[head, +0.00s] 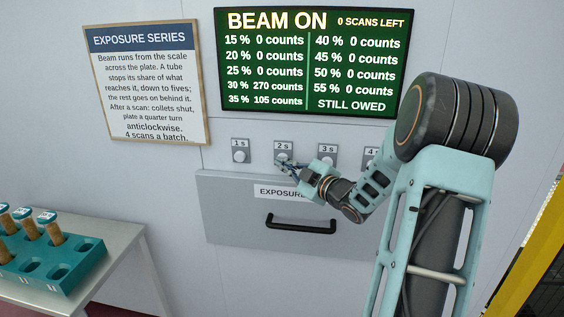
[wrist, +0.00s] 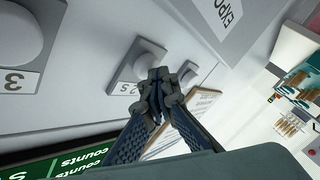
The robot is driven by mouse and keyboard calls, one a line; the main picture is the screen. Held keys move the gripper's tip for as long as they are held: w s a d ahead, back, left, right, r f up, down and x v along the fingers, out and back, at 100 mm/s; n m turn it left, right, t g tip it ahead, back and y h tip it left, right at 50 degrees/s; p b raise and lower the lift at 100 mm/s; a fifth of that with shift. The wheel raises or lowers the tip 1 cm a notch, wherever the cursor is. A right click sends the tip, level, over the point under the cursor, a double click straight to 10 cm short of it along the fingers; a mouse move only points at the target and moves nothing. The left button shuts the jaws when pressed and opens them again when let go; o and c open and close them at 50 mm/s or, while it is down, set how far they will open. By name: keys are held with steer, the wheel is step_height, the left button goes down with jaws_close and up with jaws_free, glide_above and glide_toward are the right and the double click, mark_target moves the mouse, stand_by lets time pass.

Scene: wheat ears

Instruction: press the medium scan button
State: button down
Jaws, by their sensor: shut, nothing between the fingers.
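A row of round scan buttons on square plates runs along the grey wall, labelled 1 s (head: 240,156), 2 s (head: 282,156), 3 s (head: 327,159) and a partly hidden 4. None carries the word medium. My gripper (head: 286,162) is shut and empty, with its tips at the 2 s button. In the wrist view, the closed fingertips (wrist: 160,78) overlap the edge of the 2 s button (wrist: 138,66); I cannot tell whether they press it. The 3 s button (wrist: 22,35) stands clear of them.
A screen (head: 312,62) above reads BEAM ON, 0 SCANS LEFT, with counts at 30 % and 35 %. A grey drawer (head: 235,225) with a black handle (head: 300,225) lies below the buttons. A notice (head: 145,80) hangs left. A teal tube rack (head: 75,265) stands on a side table (head: 118,250).

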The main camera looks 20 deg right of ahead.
stand_by(0.3)
steer(key=shift+s+a+b, duration=0.35)
steer(key=shift+s+a, duration=0.15)
steer(key=shift+s, duration=0.3)
steer(key=shift+f, duration=0.1)
steer(key=shift+s+a+b, duration=0.3)
steer(key=shift+s+a, duration=0.45)
steer(key=shift+s, duration=0.3)
steer(key=shift+s+a+b, duration=0.25)
steer(key=shift+s+a, duration=0.45)
steer(key=shift+s, duration=0.35)
steer(key=shift+w, duration=0.1)
